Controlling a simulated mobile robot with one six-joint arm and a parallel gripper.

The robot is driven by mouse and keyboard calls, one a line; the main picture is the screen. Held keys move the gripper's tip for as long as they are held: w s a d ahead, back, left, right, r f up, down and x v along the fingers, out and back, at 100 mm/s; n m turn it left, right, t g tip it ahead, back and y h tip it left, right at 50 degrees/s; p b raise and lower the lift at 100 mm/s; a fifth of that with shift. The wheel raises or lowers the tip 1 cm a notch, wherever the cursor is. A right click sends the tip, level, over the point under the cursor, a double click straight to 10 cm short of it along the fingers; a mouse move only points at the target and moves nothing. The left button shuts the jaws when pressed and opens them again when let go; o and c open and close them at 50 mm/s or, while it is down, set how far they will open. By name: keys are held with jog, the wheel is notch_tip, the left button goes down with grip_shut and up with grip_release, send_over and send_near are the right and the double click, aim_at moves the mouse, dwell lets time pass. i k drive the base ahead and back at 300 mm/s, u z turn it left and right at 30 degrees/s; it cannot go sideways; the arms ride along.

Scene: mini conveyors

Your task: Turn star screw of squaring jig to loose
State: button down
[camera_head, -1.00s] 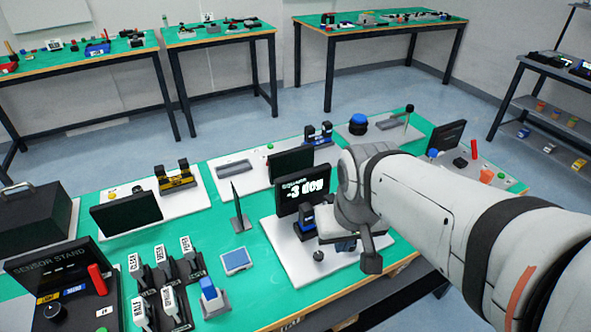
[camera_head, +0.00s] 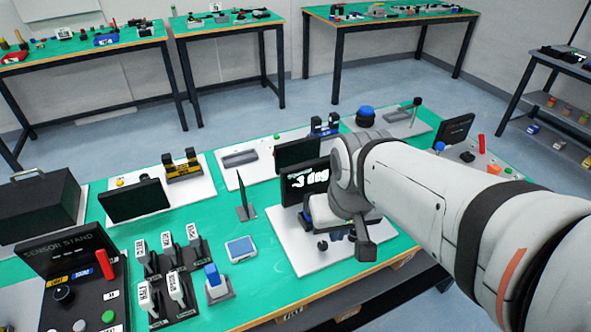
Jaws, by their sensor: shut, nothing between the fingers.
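The squaring jig is a white base plate (camera_head: 301,256) with an upright black sign (camera_head: 304,182), at the middle right of the green bench. A small dark knob (camera_head: 322,245), probably its star screw, stands near the front of the plate. My gripper (camera_head: 365,249) is the dark end below my wrist, over the right side of the plate, right of the knob and apart from it in the picture. It is shut and empty. My wrist and arm hide the right part of the jig, and the fingertips are not clear.
A blue-topped block (camera_head: 215,283), a small blue-screened device (camera_head: 241,249) and several labelled switches (camera_head: 172,262) stand left of the jig. A thin upright dark plate (camera_head: 246,200) is just beside it. Other stations line the back. Bare green bench lies front left of the plate.

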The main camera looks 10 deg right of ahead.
aim_at(323, 246)
jog(key=u, duration=0.9)
jog(key=k, duration=1.05)
jog(key=z, duration=0.5)
jog(key=i, duration=1)
jog(key=u, duration=0.05)
jog(key=k, duration=0.5)
jog(key=z, duration=0.55)
jog(key=i, duration=0.3)
jog(key=u, duration=0.05)
